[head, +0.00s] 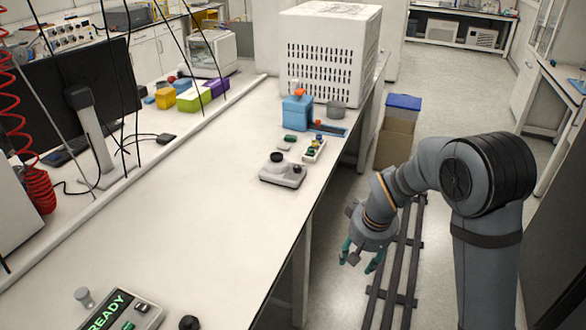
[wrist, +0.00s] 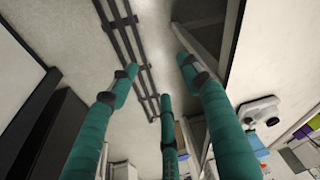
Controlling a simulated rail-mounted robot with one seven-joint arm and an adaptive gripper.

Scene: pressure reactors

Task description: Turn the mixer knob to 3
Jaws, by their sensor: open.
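A small white device with a dark round top and a small knob, which looks like the mixer (head: 283,172), stands on the white bench near its right edge in the head view. It also shows at the right of the wrist view (wrist: 259,112). The number its knob points to is too small to read. My gripper (head: 359,258) hangs over the floor, right of the bench and apart from the mixer. Its teal fingers are spread open and empty, as the wrist view (wrist: 160,78) also shows.
A green-lit READY panel (head: 121,313) sits at the near end of the bench. A small tray (head: 314,151), a blue box (head: 296,113) and a white vented cabinet (head: 330,55) stand behind the mixer. Dark rails (head: 396,270) run along the floor. The bench's middle is clear.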

